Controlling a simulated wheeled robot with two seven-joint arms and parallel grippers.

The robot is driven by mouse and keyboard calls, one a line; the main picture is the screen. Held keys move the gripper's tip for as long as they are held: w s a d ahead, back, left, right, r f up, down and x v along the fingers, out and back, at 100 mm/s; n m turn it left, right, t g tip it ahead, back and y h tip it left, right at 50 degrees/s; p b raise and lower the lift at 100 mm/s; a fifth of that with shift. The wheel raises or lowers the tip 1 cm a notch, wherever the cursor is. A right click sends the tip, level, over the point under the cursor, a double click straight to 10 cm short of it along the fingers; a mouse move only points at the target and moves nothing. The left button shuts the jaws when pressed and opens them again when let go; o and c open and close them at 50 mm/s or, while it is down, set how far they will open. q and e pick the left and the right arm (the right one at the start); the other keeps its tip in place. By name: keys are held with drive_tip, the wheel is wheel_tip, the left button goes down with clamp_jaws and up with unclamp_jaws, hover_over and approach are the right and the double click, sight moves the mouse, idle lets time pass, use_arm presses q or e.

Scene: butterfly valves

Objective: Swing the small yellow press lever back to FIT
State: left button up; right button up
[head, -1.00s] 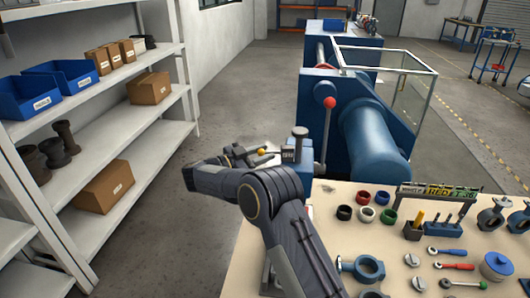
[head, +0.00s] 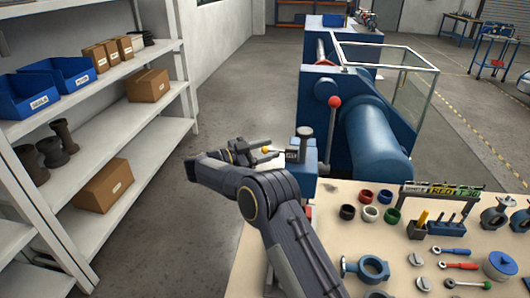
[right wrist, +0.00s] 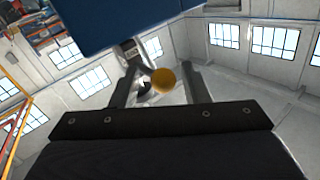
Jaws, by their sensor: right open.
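The small press lever ends in a yellow ball knob (head: 265,150) beside the blue press (head: 305,168) at the table's far left corner. My right gripper (head: 262,151) is open at the knob, with a finger on either side of it. In the right wrist view the yellow ball (right wrist: 163,80) sits between the two spread fingers of my right gripper (right wrist: 157,80), apart from both. The lever's shaft is mostly hidden. A small dark label plate (head: 291,156) on the press is too small to read. My left gripper is out of view.
A grey-capped post (head: 304,140) rises from the press close to the gripper. Behind it stands a large blue machine with a red-knobbed lever (head: 334,103). Coloured rings, valve parts and tools lie on the table (head: 320,232). Shelving (head: 150,130) stands at left.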

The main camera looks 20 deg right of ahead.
drive_tip(key=shift+o, duration=1.1)
drive_tip(key=shift+d+f, duration=0.15)
drive_tip(key=shift+d, duration=0.1)
drive_tip(key=shift+a, duration=0.1)
drive_tip(key=shift+a, duration=0.1)
drive_tip(key=shift+a+f, duration=0.1)
drive_tip(key=shift+a, duration=0.15)
drive_tip(key=a+b, duration=0.2)
drive_tip(key=a, duration=0.5)
drive_tip(key=shift+s, duration=0.2)
